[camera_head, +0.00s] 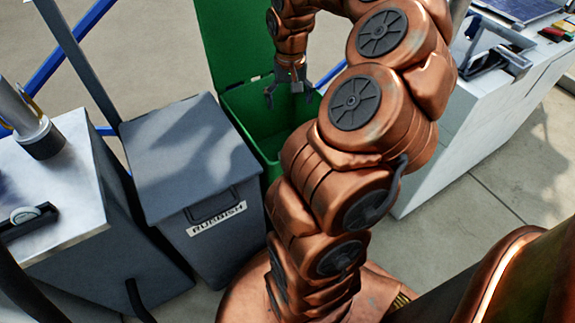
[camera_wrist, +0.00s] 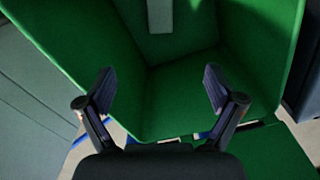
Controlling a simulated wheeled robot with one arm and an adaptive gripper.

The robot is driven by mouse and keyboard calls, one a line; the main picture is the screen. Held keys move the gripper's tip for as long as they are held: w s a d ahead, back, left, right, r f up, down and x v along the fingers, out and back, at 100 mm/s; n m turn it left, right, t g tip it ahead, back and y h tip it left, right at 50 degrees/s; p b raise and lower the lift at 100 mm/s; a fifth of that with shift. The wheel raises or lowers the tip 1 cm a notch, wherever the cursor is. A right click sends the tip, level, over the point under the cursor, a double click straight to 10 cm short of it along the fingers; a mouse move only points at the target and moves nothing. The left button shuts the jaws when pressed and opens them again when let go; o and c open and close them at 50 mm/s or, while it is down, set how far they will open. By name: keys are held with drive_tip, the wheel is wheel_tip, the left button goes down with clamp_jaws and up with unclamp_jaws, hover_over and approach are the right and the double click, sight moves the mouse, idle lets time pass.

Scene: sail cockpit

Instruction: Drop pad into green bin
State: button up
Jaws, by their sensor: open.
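The green bin (camera_head: 247,100) stands behind my arm in the head view, with its green lid (camera_head: 236,40) raised at the back. My gripper (camera_head: 290,95) is over the bin's opening, with its fingers pointing down. In the wrist view my gripper (camera_wrist: 160,90) is open, with nothing between its fingers. The green bin's inside (camera_wrist: 175,95) fills the middle of that view, and a pale strip shows on a green panel. No pad can be made out in either view. Part of the bin is hidden behind my arm in the head view.
A closed grey bin (camera_head: 190,155) labelled RUBBISH stands directly left of the green bin. A metal-topped cabinet (camera_head: 75,190) is at far left. A white counter (camera_head: 470,120) with several items is at right.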

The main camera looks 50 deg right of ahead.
wheel_tip(320, 180, up, 12)
idle(0.6)
idle(0.4)
drive_tip(key=s+a+r+n+p, duration=0.1)
drive_tip(key=a+r+n+p, duration=0.2)
drive_tip(key=a+r+p, duration=0.6)
drive_tip(key=s+a+r+n+p, duration=0.2)
drive_tip(key=a+r+n+p, duration=0.1)
drive_tip(key=a+r+p, duration=0.65)
drive_tip(key=s+a+r+g+p, duration=0.1)
drive_tip(key=s+a+r+p, duration=0.2)
drive_tip(key=s+a+p, duration=0.3)
drive_tip(key=s+a+r+n+p, duration=0.1)
drive_tip(key=s+a+r+p, duration=0.2)
drive_tip(key=s+a+p, duration=0.3)
drive_tip(key=s+p, duration=0.2)
drive_tip(key=p, duration=0.1)
drive_tip(key=shift+s+a+r+n+g, duration=0.2)
drive_tip(key=shift+s+a+n+g, duration=0.1)
drive_tip(key=shift+s+g, duration=0.1)
